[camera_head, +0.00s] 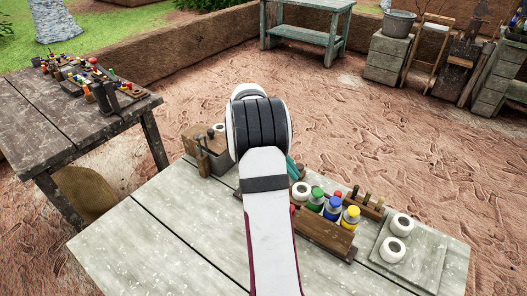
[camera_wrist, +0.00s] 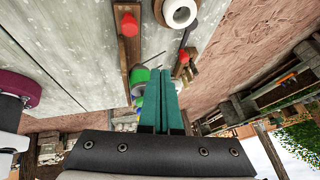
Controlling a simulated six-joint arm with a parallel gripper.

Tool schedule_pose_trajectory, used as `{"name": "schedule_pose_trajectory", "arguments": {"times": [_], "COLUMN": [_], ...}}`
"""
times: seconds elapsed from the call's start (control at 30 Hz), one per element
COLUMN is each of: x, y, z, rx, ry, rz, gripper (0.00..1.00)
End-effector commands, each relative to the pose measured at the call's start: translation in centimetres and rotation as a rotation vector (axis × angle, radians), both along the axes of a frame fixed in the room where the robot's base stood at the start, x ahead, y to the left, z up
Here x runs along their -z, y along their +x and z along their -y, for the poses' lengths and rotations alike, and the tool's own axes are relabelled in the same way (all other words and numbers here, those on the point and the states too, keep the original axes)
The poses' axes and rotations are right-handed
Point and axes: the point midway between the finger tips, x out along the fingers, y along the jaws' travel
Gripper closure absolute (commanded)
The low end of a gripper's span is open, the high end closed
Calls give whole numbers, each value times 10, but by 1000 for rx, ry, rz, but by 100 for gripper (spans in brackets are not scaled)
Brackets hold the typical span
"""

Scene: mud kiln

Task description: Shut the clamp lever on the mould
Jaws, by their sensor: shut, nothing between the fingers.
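A brown wooden block-like box (camera_head: 208,150) with a dark upright piece on its front stands at the table's back left, left of my arm. It looks like the mould with its clamp lever, but it is small and partly behind my arm, so I cannot tell the lever's position. My gripper (camera_wrist: 162,78) has its teal fingers side by side and shut, with nothing held. In the head view its fingers (camera_head: 292,168) show just right of my arm, apart from the box; the rest is hidden. I cannot make out the mould in the wrist view.
White rolls (camera_head: 392,250) lie on a grey board at the right. The table's front left (camera_head: 150,240) is clear.

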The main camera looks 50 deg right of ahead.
Motion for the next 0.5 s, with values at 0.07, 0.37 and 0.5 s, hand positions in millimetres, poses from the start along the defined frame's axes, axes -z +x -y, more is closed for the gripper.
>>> {"name": "schedule_pose_trajectory", "arguments": {"times": [0.07, 0.37, 0.5], "x": [16, 29, 29], "y": [-16, -32, -32], "z": [28, 53, 52], "rx": [142, 284, 282], "ry": [-83, -181, -179], "rz": [-4, -2, -2], "gripper": [100, 100, 100]}}
